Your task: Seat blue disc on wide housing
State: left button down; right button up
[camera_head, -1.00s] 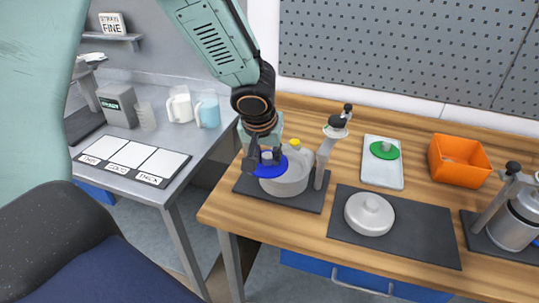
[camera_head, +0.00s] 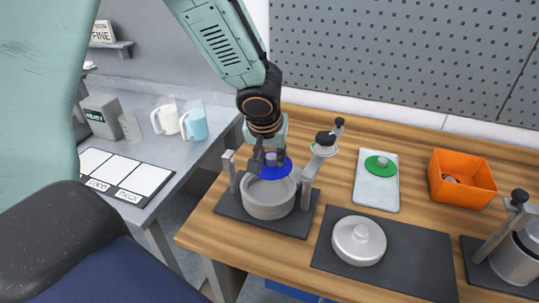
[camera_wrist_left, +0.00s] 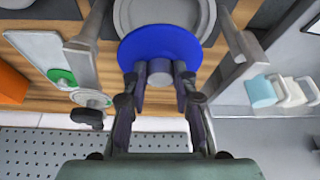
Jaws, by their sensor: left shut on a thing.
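The blue disc (camera_head: 284,166) hangs from my left gripper (camera_head: 270,158), which is shut on its grey centre knob. The left wrist view shows the disc (camera_wrist_left: 160,42) and the knob (camera_wrist_left: 160,72) between the fingers (camera_wrist_left: 160,82). The wide housing (camera_head: 268,205) is a round, light grey pot between two upright posts on a dark mat. The disc overlaps the housing's back part in the head view. In the wrist view the housing rim (camera_wrist_left: 122,15) shows past the disc. I cannot tell whether they touch. My right gripper is out of view.
A grey round lid (camera_head: 359,241) lies on a dark mat to the right. Behind it are a green disc (camera_head: 381,165) on a white tray (camera_head: 378,197) and an orange bin (camera_head: 462,179). Another housing (camera_head: 515,258) stands at the right edge. The posts (camera_head: 308,185) flank the wide housing closely.

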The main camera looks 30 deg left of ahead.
aim_at(269, 169)
pick_arm(q)
jog(key=shift+d+r, duration=0.1)
jog(key=shift+s+a+f+b, duration=0.4)
jog(key=shift+s+a+f, duration=0.15)
jog(key=shift+a, duration=0.2)
jog(key=shift+f, duration=0.45)
jog(key=f+b, duration=0.2)
jog(key=w+d+f+b, duration=0.1)
jog(key=shift+d+f, duration=0.1)
jog(key=shift+f, duration=0.05)
jog(key=f+b, duration=0.1)
jog(key=a+b, duration=0.1)
jog(key=b, duration=0.1)
jog(key=shift+s+f, duration=0.35)
jog(key=shift+f, duration=0.2)
jog(key=shift+w+d, duration=0.25)
jog(key=shift+d, duration=0.2)
jog(key=shift+s+a, duration=0.15)
jog(key=shift+a, duration=0.25)
jog(key=shift+d, duration=0.2)
jog(key=shift+d+b, duration=0.2)
jog(key=shift+b, duration=0.2)
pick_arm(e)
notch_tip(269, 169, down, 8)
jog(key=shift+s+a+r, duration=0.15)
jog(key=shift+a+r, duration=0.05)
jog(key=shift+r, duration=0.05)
